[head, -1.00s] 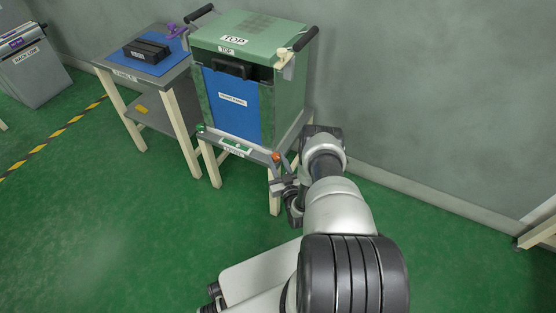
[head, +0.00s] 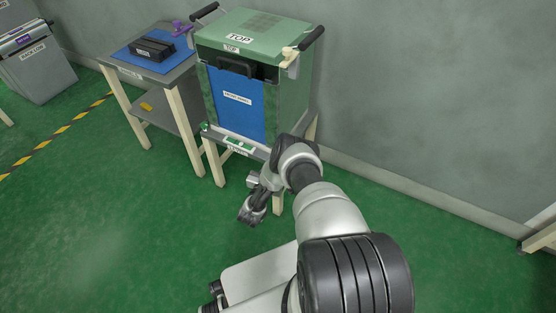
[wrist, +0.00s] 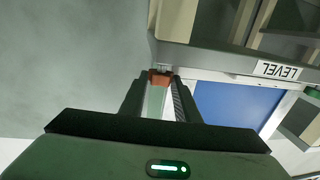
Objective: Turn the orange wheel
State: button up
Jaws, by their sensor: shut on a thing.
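The orange wheel (wrist: 160,78) shows in the wrist view between my fingertips, close under the edge of the grey stand. My gripper (wrist: 161,84) is shut on it, with one dark finger on each side. In the head view my arm covers the wheel, and my fingertips cannot be made out there. The stand (head: 214,140) carries a green and blue cabinet (head: 238,98) marked TOP. The wheel's turn angle cannot be read.
A small green wheel (head: 205,127) sits at the left end of the stand's front edge. A side table (head: 185,75) with a blue mat stands to the left. A grey wall (head: 430,90) is close on the right. The green floor in front is open.

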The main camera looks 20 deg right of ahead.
jog(key=shift+w+r, duration=0.15)
dwell(0.3)
jog(key=o, duration=1)
jog(key=shift+o, duration=0.2)
